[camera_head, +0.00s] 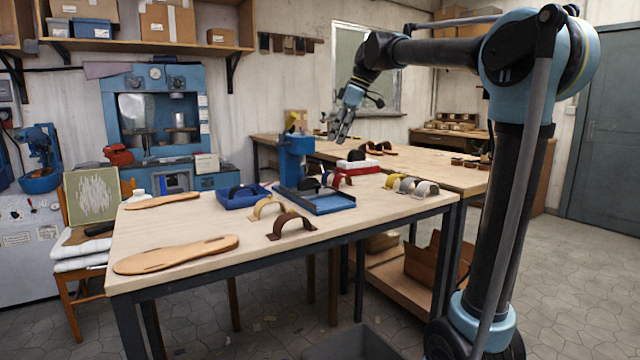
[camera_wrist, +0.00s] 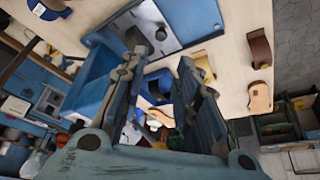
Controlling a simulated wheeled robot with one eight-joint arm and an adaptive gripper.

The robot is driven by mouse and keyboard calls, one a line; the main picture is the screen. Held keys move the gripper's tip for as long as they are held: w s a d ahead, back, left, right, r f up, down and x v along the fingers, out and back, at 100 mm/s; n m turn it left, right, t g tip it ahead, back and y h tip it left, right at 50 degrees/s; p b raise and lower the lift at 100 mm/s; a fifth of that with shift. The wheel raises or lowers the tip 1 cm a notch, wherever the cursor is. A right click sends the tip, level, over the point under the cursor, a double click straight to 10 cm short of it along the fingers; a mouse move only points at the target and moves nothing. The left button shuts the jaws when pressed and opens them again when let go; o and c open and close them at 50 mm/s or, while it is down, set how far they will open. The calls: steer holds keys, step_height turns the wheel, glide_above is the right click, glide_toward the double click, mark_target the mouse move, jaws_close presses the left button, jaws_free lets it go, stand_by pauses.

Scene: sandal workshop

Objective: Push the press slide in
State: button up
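The small blue bench press (camera_head: 296,158) stands on the front wooden table. In the wrist view the slide plate (camera_wrist: 190,14) lies at the top, with a dark round knob-like part near the fingers. My gripper (camera_head: 342,136) hangs in the air above and right of the press, apart from it. In the wrist view my gripper (camera_wrist: 160,62) shows two spread fingers with nothing held between them. The fingers cover part of the press.
Arched straps lie around the slide: a tan one (camera_head: 268,207), a brown one (camera_head: 292,224), and several coloured ones behind and to the right. A blue bin (camera_head: 243,196) stands left of the press. A sole (camera_head: 177,254) lies at the front left. The table's front right is clear.

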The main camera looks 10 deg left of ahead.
glide_toward(311, 186)
steer(key=s+f, duration=0.1)
steer(key=f, duration=0.1)
steer(key=s+f, duration=0.1)
steer(key=f, duration=0.1)
steer(key=s+f, duration=0.1)
steer(key=f, duration=0.1)
steer(key=shift+a, duration=0.15)
